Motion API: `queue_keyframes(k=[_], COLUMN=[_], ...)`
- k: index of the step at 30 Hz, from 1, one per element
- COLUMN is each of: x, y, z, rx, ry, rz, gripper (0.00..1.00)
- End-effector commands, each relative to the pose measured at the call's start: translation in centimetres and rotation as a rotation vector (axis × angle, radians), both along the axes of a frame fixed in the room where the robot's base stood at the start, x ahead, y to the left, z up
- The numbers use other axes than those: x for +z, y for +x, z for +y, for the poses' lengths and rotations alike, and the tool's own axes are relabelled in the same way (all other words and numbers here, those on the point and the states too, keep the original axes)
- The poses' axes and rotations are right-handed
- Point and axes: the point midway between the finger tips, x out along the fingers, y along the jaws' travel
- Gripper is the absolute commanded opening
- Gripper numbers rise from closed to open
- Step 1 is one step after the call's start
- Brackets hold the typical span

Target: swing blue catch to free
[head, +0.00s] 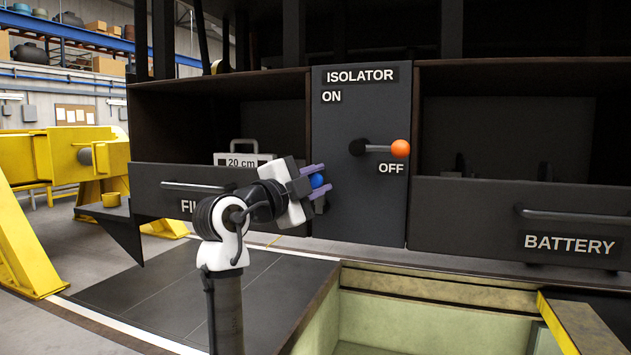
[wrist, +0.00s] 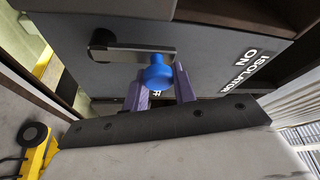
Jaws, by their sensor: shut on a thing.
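The blue catch shows as a blue ball knob (head: 317,181) at the left edge of the isolator panel in the head view. In the wrist view the blue knob (wrist: 157,72) sits at the end of a dark bar, which runs up-left to a round pivot on a dark panel. My gripper (head: 319,180) is shut on the knob, with a purple finger on each side of it. In the wrist view the fingers of my gripper (wrist: 161,87) flank the knob and hide part of a white label behind it.
The isolator panel (head: 370,215) carries a lever with an orange ball (head: 400,148) beside the word OFF. Open-topped boxes flank it: a left drawer (head: 160,181) holding a 20 cm block (head: 243,160), and a battery drawer (head: 480,217). A pit (head: 430,310) opens in front.

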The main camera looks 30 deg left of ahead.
Motion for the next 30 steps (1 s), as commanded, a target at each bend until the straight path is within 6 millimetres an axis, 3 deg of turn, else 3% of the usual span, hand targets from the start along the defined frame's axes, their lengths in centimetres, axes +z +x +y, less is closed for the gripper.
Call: queue_keyframes(k=[1, 2, 6, 17, 23, 30], x=[0.0, 0.0, 0.0, -0.1, -0.7, -1.4], y=[0.0, 0.0, 0.0, -0.5, -3.7, -9.2], z=[-0.1, -0.1, -0.1, 0.1, 0.5, 1.3], rx=[-0.001, -0.001, -0.001, 0.000, 0.002, 0.003], ry=[0.003, 0.002, 0.002, 0.000, 0.000, 0.001], rz=[0.001, 0.001, 0.000, -0.001, -0.003, -0.002], gripper=[0.00, 0.31, 0.49, 0.49, 0.49, 0.49])
